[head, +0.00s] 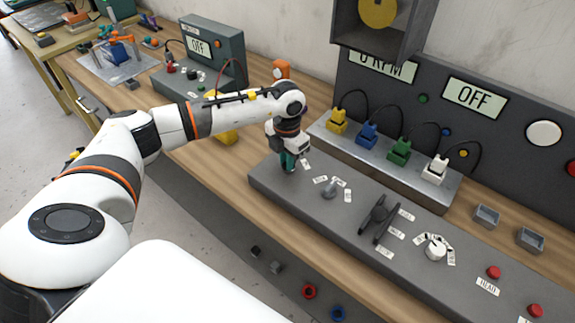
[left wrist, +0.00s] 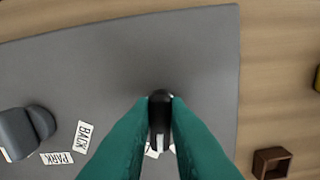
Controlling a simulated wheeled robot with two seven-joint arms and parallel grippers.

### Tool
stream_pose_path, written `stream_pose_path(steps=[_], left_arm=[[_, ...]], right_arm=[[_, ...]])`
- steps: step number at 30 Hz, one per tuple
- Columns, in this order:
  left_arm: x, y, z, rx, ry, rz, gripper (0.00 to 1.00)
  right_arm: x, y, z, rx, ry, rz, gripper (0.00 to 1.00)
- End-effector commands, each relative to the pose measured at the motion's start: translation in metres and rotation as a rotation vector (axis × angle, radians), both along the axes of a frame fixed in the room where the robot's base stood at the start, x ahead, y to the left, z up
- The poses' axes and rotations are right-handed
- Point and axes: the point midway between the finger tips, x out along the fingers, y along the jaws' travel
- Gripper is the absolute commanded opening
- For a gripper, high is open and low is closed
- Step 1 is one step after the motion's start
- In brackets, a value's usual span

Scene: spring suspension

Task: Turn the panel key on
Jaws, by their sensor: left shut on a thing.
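My left gripper (head: 289,160) reaches down to the left end of the grey control panel (head: 330,225). In the left wrist view its two teal fingers (left wrist: 160,100) are shut on the panel key (left wrist: 160,115), a black knob with a white mark. White labels beside the key are partly covered by the fingers. In the head view the gripper hides the key. The wall display (head: 474,96) reads OFF. My right gripper is not in view.
A lever (head: 330,190) with labels, a black double handle (head: 379,220), a white dial (head: 435,250) and red buttons (head: 493,272) stand to the right on the panel. Yellow, blue, green (head: 399,151) and white plugs with cables stand behind. Small grey bins (head: 486,216) sit at right.

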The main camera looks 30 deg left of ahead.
Motion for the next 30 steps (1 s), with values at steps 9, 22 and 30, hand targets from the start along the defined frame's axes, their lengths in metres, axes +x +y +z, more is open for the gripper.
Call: stream_pose_path(steps=[9,22,30], left_arm=[[0.002,0.002,-0.001,0.0,-0.007,-0.243,0.0],[0.003,0.003,0.002,0.0,-0.007,-0.396,0.0],[0.003,0.003,0.003,0.0,-0.007,-0.408,0.0]], right_arm=[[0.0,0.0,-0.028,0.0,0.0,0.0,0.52],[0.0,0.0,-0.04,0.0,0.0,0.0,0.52],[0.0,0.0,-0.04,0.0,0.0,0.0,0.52]])
